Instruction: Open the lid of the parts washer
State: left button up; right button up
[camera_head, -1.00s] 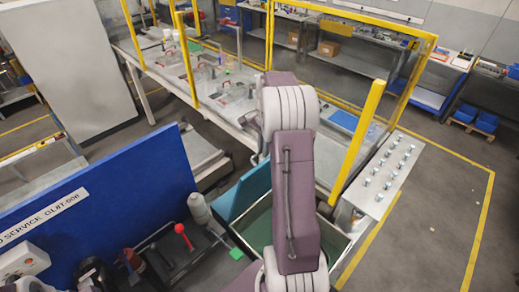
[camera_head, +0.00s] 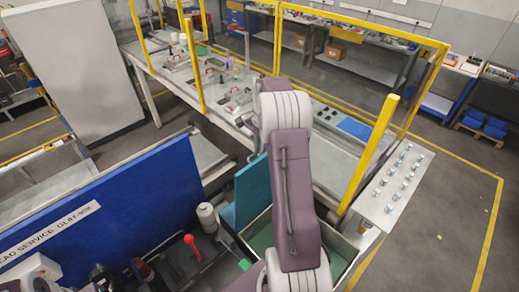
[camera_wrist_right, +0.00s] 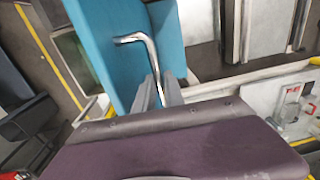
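The parts washer (camera_head: 345,246) stands at the lower middle of the head view, an open tub with a green inside. Its teal lid (camera_head: 252,188) stands raised along the tub's left side, partly hidden by my right arm. In the right wrist view the lid (camera_wrist_right: 112,60) fills the upper middle, with a bent silver handle (camera_wrist_right: 131,38) on it. My right gripper (camera_wrist_right: 160,92) has its two grey fingers close together around the handle's bar. My right arm hides this gripper in the head view.
A blue panel (camera_head: 110,215) stands left of the washer, with a white bottle (camera_head: 206,216) and a red-knobbed lever (camera_head: 191,242) between. A yellow post (camera_head: 368,158) and a plate with several pegs (camera_head: 392,190) stand on the right. The floor (camera_head: 455,205) there is clear.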

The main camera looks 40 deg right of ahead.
jog(key=shift+o, duration=1.2)
jog(key=shift+d, duration=0.1)
jog(key=shift+s, duration=0.1)
jog(key=shift+r, duration=0.25)
notch_tip(320, 180, up, 9)
jog(key=b, duration=0.2)
jog(key=shift+s+f+b, duration=0.2)
jog(key=shift+s+b, duration=0.1)
